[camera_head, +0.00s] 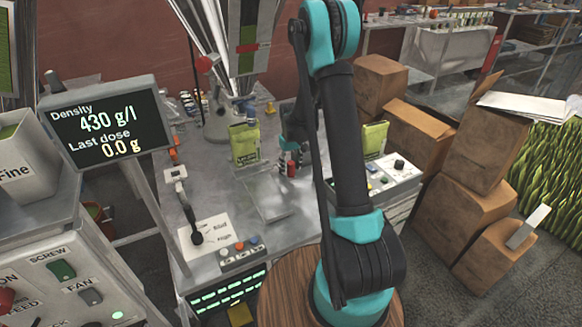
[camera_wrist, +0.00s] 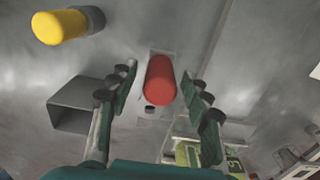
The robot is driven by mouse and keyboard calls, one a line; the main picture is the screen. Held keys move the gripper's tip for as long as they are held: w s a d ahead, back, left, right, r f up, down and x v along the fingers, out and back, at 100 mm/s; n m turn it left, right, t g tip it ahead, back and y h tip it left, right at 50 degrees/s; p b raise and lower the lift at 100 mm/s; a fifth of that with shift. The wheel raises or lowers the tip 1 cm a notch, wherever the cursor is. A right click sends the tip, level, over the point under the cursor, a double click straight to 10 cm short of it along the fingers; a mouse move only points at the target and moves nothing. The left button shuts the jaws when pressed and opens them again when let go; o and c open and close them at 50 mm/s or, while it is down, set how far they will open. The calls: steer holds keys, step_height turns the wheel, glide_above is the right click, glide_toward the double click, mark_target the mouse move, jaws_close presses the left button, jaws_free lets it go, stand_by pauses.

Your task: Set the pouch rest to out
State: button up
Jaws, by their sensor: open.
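A red knob (camera_wrist: 159,80) shows in the wrist view, between the fingers of my gripper (camera_wrist: 160,74). My gripper is open, with a finger on each side of the knob and visible gaps; I cannot tell how deep the knob sits. In the head view the red knob (camera_head: 292,169) is just below my gripper (camera_head: 289,157), partly hidden by it. I see no label naming the pouch rest, so I cannot tell which part it is or its setting. A green pouch (camera_head: 245,146) stands upright behind a flat grey plate (camera_head: 266,196) on the bench.
A yellow knob (camera_wrist: 62,27) is at the upper left of the wrist view, near an open grey box section (camera_wrist: 75,108). In the head view a black lever (camera_head: 195,230) sits on a labelled white plate.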

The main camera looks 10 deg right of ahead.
jaws_close()
stand_by(0.3)
steer(key=shift+s, duration=0.1)
